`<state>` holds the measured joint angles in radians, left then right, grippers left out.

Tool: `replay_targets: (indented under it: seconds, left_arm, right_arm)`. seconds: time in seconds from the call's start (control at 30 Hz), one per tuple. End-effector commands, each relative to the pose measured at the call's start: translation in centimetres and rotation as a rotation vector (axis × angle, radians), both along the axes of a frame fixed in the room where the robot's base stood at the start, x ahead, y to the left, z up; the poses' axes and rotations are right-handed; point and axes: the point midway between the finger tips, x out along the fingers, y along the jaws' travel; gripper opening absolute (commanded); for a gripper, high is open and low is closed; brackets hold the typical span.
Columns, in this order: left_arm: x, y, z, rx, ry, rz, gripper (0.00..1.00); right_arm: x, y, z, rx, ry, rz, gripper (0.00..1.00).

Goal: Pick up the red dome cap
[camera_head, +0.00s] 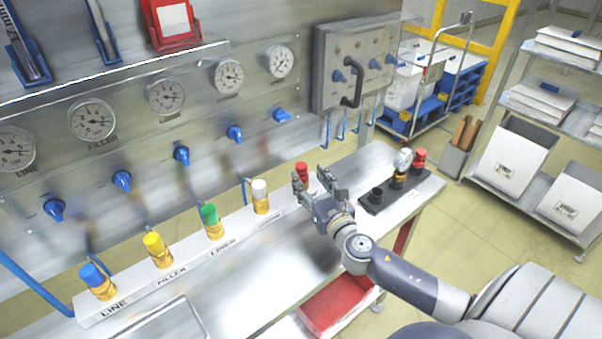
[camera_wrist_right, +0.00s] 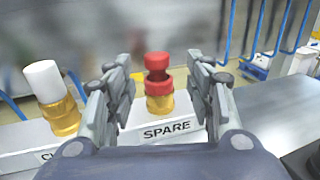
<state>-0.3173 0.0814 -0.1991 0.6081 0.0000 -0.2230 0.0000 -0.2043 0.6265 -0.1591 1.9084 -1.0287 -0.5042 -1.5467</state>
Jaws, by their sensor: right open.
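The red dome cap (camera_wrist_right: 157,66) sits on a brass fitting (camera_wrist_right: 159,103) above the label SPARE in the right wrist view. It also shows in the head view (camera_head: 301,169), partly hidden behind my gripper. My right gripper (camera_head: 318,182) is open, and its fingers stand to the left and right of the cap in the right wrist view (camera_wrist_right: 160,85). The cap appears between or just beyond the fingertips; I cannot tell the exact depth. No finger visibly touches it. My left gripper is not in view.
White (camera_head: 260,188), green (camera_head: 209,214), yellow (camera_head: 154,242) and blue (camera_head: 92,274) caps stand along the labelled rail to the left. A dark tray (camera_head: 375,208) with several fittings, one red-topped (camera_head: 419,158), lies right of my gripper. The gauge panel (camera_head: 130,100) rises behind.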

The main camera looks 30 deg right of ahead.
Motion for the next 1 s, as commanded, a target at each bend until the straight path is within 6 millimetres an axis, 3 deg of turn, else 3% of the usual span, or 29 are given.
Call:
replay_targets:
  seconds: [0.27,0.43,0.73,0.9,1.0]
  left_arm:
    - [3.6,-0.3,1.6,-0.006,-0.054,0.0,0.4]
    - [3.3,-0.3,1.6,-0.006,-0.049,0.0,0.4]
    - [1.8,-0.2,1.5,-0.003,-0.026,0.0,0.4]
    - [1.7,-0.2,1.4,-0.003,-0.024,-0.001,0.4]
    - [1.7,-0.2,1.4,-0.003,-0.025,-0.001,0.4]
  right_arm:
    - [3.2,-0.2,0.6,0.002,-0.001,-0.001,0.49]
    - [4.8,-0.5,0.3,0.001,0.001,-0.001,0.49]
    - [5.1,-0.5,0.2,0.001,0.002,0.001,0.49]
    - [5.0,-0.5,0.2,0.001,0.002,0.001,0.14]
    - [5.0,-0.5,0.2,0.001,0.002,0.0,0.13]
